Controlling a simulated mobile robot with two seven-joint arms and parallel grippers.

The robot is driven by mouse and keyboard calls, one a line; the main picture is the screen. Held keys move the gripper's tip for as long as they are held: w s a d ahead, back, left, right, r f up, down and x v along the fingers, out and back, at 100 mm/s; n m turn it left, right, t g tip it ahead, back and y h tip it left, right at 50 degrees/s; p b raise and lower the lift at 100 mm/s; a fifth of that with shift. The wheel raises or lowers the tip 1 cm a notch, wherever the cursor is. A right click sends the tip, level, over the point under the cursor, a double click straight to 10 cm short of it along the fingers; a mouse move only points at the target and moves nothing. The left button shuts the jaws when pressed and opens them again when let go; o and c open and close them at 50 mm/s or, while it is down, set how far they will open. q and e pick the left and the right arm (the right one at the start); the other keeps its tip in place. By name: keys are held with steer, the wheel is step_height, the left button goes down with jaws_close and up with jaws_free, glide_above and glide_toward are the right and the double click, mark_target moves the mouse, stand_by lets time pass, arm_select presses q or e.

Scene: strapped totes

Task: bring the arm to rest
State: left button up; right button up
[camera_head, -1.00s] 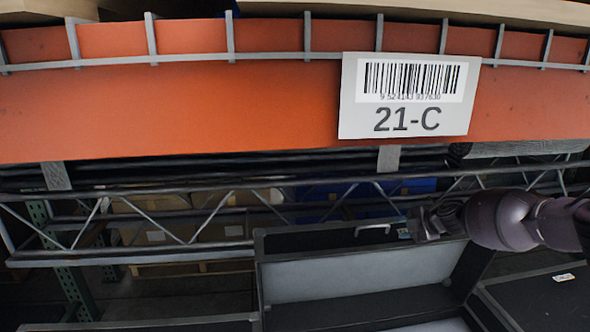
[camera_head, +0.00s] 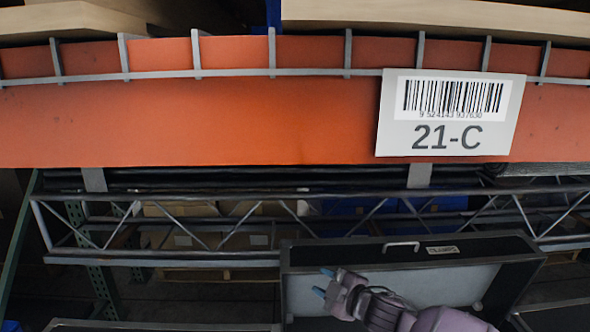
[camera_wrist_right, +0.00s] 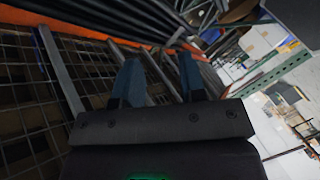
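My right gripper (camera_head: 323,282) is in the lower middle of the head view, with its arm reaching in from the lower right. Its two blue fingertips point left and stand apart with nothing between them. In the right wrist view the right gripper (camera_wrist_right: 160,78) also shows two blue fingers spread apart and empty. In the head view it appears in front of a dark open tote (camera_head: 515,262) with a pale inner wall. I cannot tell how far it is from the tote. My left gripper is not in view.
An orange rack beam (camera_head: 190,120) with a 21-C barcode label (camera_head: 450,115) crosses above. A grey lattice rail (camera_head: 160,260) runs below it. The right wrist view shows wire decking (camera_wrist_right: 30,100) on the left and a brighter aisle (camera_wrist_right: 290,130) on the right.

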steer(key=s+d+f+m+h, duration=0.3)
steer(key=s+d+f+m, duration=0.2)
steer(key=s, duration=0.6)
steer(key=s+d+f+m+h, duration=0.3)
steer(key=s+d+f+m, duration=0.3)
steer(key=s, duration=0.5)
steer(key=s+d+f+m+h, duration=0.4)
steer(key=s+d+f+m, duration=0.2)
steer(key=s, duration=0.5)
steer(key=d+f, duration=0.2)
steer(key=d, duration=0.1)
steer(key=shift+d+f+g, duration=0.2)
steer(key=shift+d+g, duration=0.1)
